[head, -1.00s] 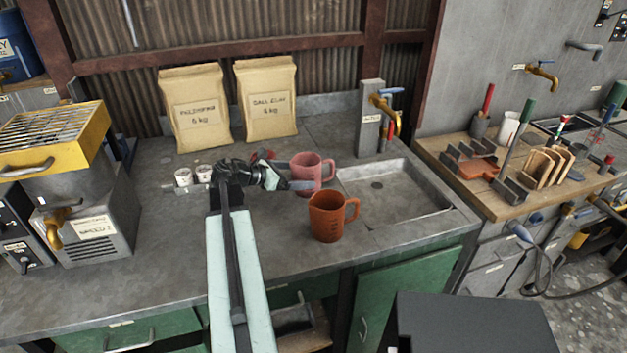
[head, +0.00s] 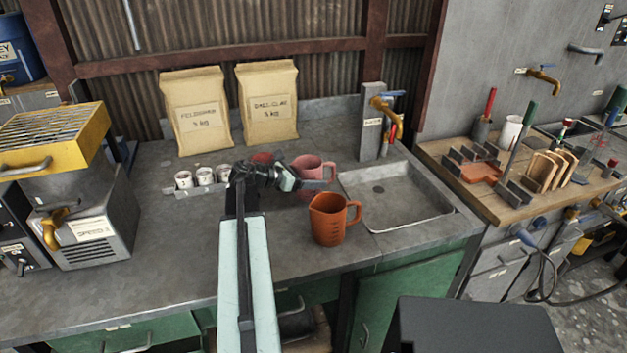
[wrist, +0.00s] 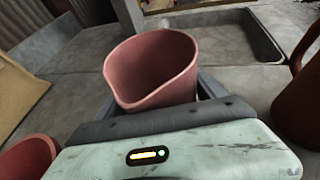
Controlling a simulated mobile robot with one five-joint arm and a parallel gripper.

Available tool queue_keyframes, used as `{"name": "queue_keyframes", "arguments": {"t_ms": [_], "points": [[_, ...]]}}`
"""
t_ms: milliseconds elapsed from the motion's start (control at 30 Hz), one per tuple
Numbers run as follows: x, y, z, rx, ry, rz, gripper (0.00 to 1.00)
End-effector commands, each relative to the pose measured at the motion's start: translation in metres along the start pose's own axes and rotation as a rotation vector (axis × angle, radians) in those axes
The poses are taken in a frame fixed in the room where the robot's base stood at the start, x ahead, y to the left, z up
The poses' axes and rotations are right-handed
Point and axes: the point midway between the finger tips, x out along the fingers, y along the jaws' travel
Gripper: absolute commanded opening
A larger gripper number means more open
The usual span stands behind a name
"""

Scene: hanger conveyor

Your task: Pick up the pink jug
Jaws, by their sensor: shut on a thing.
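The pink jug (head: 306,164) is upright at the counter's middle, just left of the sink, its handle to the right. My gripper (head: 310,185) is shut on it, with a finger across its front side. In the wrist view the jug's open mouth (wrist: 150,68) faces the camera, its lip toward my gripper and a dark finger along its right side. The jug's lower part is hidden by my gripper and the orange jug, so I cannot tell whether its base touches the counter.
An orange jug (head: 328,222) stands close in front of the pink jug. A reddish vessel (head: 262,157) is behind my wrist. Several small white cups (head: 204,176) stand left. A sunken sink (head: 400,200) with a brass tap (head: 385,104) lies right. Two paper bags (head: 268,105) stand behind.

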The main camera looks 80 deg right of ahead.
Motion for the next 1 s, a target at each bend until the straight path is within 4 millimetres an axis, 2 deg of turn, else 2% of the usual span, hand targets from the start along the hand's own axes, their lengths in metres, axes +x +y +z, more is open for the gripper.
{"name": "queue_keyframes", "arguments": {"t_ms": [233,500,567,1000], "points": [[-0.004,0.0,0.01,0.0,0.0,-0.001,0.34],[-0.017,-0.001,0.042,0.0,0.0,-0.001,0.34],[-0.029,-0.003,0.029,-0.001,0.0,0.001,0.34],[-0.137,-0.019,-0.004,0.0,0.0,0.001,0.34]]}}
